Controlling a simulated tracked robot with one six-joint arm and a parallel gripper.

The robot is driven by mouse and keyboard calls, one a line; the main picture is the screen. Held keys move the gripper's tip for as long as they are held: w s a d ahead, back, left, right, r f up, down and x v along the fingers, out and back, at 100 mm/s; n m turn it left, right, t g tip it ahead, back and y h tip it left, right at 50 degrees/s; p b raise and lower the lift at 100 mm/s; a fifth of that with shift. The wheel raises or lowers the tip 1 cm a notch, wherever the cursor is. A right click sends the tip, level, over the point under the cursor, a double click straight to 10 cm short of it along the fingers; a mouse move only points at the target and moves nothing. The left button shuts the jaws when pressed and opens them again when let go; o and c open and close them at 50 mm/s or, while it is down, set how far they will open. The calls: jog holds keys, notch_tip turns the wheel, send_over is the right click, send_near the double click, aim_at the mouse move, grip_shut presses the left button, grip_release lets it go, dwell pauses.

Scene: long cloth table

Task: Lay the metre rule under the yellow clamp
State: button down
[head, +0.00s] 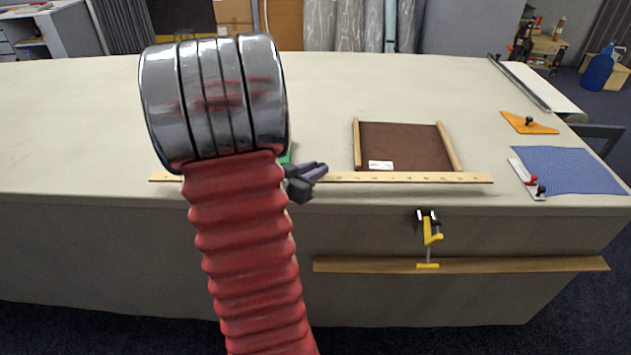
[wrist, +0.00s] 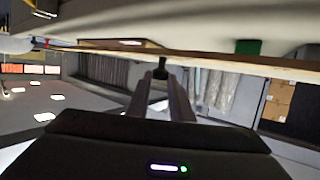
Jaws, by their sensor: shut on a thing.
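The metre rule (head: 400,177) is a long, pale wooden strip with marks, lying lengthwise near the table's front edge in the head view. My gripper (head: 316,171) is shut on the rule near its middle, seen partly behind my arm. In the wrist view the gripper (wrist: 160,78) meets the rule (wrist: 215,62), which crosses the picture. I cannot tell whether the rule touches the table. The yellow clamp (head: 432,231) has a black upper part and is upright at the table's front side, right of my gripper and below the rule. Its lower yellow end is in front of a wooden ledge.
The wooden ledge (head: 520,265) runs along the table's front. A brown wood-edged board (head: 405,140) lies behind the rule. A green thing (wrist: 248,47) shows beside the rule. The table's left is clear.

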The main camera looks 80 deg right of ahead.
jog(key=shift+f, duration=0.2)
jog(key=shift+f, duration=2)
jog(key=c, duration=1.5)
grip_release()
jog(key=shift+c, duration=0.2)
jog(key=v, duration=1.2)
